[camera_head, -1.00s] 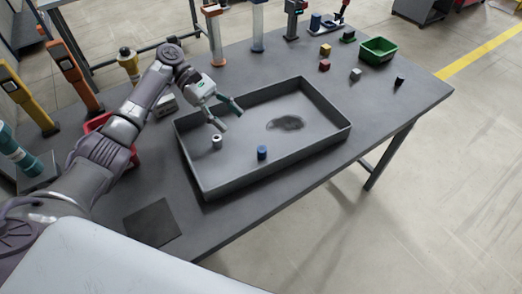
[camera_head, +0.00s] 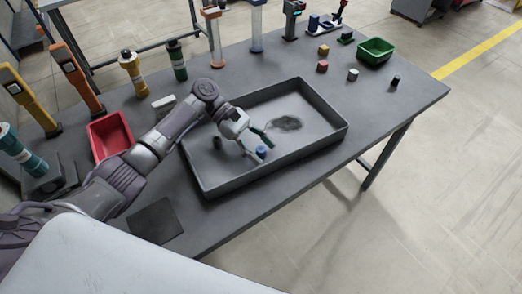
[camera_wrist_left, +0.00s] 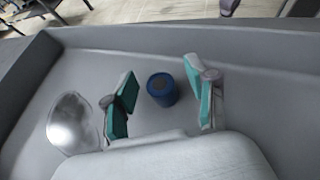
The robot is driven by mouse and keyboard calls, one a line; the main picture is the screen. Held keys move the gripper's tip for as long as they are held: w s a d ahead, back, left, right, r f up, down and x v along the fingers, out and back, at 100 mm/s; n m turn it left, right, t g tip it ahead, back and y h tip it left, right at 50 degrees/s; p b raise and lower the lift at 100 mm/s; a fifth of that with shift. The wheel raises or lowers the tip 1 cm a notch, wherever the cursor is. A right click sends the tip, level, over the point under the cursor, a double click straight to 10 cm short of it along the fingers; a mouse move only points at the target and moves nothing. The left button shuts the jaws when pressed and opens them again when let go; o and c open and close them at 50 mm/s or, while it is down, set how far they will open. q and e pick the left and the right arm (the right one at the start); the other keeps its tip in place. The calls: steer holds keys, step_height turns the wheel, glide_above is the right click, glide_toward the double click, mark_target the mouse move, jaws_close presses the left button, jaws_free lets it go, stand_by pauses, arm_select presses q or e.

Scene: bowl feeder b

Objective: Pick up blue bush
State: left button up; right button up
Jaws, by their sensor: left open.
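The blue bush (camera_head: 261,152), a short blue cylinder, stands upright on the floor of the grey tray (camera_head: 205,187). My left gripper (camera_head: 262,153) is open and low over the tray at the bush, its fingers partly covering it in the head view. In the left wrist view the blue bush (camera_wrist_left: 162,90) shows between the two spread green-padded fingers of the gripper (camera_wrist_left: 160,88), with a gap on each side. I cannot tell whether the fingertips are level with it. My right gripper is not in view.
A small dark-looking cylinder (camera_head: 217,142) stands in the tray left of my gripper. The tray walls surround the bush. A red bin (camera_head: 109,137) stands left and a green bin (camera_head: 376,50) at the back right.

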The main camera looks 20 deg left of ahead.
arm_select(q)
jaws_close()
stand_by(0.3)
